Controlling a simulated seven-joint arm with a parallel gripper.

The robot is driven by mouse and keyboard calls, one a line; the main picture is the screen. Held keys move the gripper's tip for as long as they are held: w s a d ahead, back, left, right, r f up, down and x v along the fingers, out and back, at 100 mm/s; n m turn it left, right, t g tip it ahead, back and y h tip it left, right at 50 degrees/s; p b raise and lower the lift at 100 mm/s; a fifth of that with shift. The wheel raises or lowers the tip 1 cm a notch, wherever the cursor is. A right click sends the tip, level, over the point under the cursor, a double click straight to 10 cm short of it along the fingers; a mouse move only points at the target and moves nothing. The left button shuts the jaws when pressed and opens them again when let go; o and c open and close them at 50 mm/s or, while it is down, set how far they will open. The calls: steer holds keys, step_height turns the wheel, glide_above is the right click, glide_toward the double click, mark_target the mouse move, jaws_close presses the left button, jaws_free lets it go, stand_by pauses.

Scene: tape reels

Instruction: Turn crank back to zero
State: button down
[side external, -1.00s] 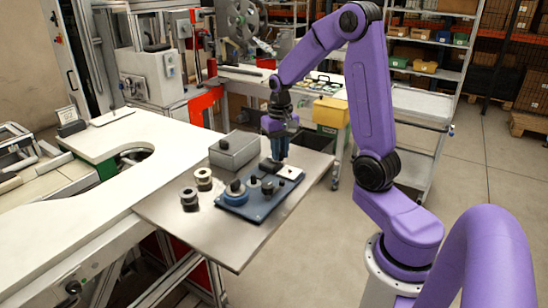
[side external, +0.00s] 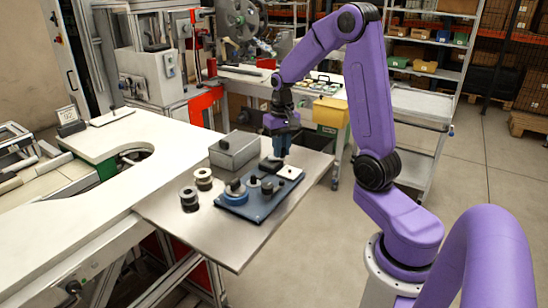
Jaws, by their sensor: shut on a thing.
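A blue base plate (side external: 262,205) lies on the metal table. It carries a blue reel (side external: 236,194) at its left, small dark knobs in the middle, and a dark crank (side external: 270,165) at its far end beside a white patch (side external: 291,173). My gripper (side external: 281,157) points down at the far end of the plate, shut on the crank's handle. The fingers hide most of the handle, and the crank's exact angle is too small to read.
Two small reels (side external: 189,199) (side external: 203,179) stand on the metal table (side external: 240,253) left of the plate. A grey box (side external: 233,150) with a dark knob sits behind them. The table's front and right parts are bare.

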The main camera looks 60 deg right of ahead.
steer(key=shift+w+d+r, duration=0.1)
steer(key=shift+w+d, duration=0.25)
steer(key=shift+w, duration=0.35)
